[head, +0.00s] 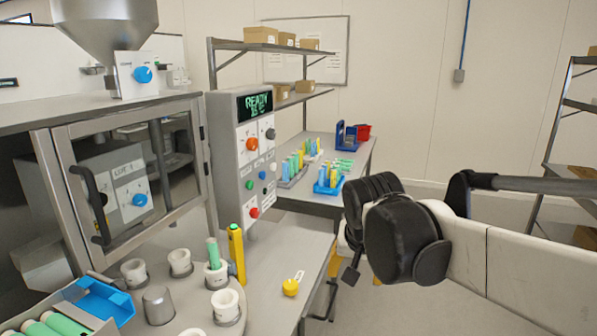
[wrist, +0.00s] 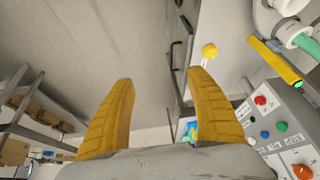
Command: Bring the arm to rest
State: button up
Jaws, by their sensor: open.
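My gripper (wrist: 160,90) shows in the wrist view with its two yellow fingers spread wide and nothing between them. In the head view my arm reaches in from the right, with dark joint housings and white links. The fingers are mostly hidden there behind the arm. The gripper is apart from the machine and the tables, over open floor. In the wrist view the control panel (wrist: 285,130) is to the right of the fingers.
The filling machine's panel (head: 248,150) and glass door (head: 135,175) stand at left. White cup holders (head: 226,305), one with a green tube (head: 213,252), are in front. A yellow round-headed item (head: 290,287) lies on the bench. A back table holds tubes and bins.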

jog(key=s+d+f+n+t, duration=0.1)
jog(key=s+d+f, duration=0.1)
jog(key=s, duration=0.7)
jog(key=s+d+f+n+t, duration=0.1)
jog(key=s+d+f, duration=0.2)
jog(key=s, duration=0.6)
jog(key=shift+d+n+y, duration=0.3)
jog(key=shift+d+n, duration=0.1)
jog(key=shift+d, duration=0.7)
